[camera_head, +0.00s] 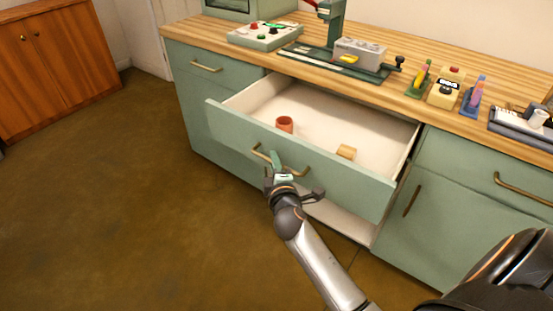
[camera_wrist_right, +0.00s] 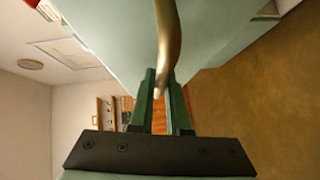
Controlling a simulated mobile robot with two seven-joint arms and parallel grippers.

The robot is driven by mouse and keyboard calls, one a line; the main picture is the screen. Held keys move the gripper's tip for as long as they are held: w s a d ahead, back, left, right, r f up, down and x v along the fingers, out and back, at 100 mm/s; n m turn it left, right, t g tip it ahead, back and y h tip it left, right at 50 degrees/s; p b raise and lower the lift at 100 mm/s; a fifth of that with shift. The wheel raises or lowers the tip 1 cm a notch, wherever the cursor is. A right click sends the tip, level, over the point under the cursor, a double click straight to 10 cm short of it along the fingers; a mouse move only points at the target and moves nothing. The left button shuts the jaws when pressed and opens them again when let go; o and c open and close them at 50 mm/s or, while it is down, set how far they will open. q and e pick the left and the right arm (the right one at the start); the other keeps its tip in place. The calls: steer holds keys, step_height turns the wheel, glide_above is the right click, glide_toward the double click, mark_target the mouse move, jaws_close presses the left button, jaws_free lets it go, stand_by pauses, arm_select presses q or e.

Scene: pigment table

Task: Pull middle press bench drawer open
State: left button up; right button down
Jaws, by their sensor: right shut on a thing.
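The middle drawer (camera_head: 350,180) of the green press bench stands well out from the bench front, and its pale inside shows. An orange cup (camera_head: 285,124) and a small tan block (camera_head: 346,152) are inside it. My right gripper (camera_head: 275,160) is at the left part of the drawer's brass handle (camera_head: 298,172). In the right wrist view, the green fingers of this gripper (camera_wrist_right: 161,85) are closed around the handle bar (camera_wrist_right: 166,40). My left gripper is not in view.
The wooden bench top (camera_head: 215,37) carries a control box (camera_head: 265,35), a green press (camera_head: 332,40) and several small items. Closed drawers and a door flank the open drawer. A wooden cabinet (camera_head: 55,65) stands far left. The brown floor (camera_head: 120,200) is clear at left.

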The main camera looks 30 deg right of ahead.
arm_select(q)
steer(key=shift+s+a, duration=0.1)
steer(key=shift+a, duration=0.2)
arm_select(e)
steer(key=shift+s+a, duration=0.2)
steer(key=shift+a, duration=0.25)
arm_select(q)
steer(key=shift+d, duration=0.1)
arm_select(e)
steer(key=c, duration=0.9)
jaws_free()
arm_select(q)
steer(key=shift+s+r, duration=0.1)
arm_select(e)
steer(key=shift+s, duration=0.1)
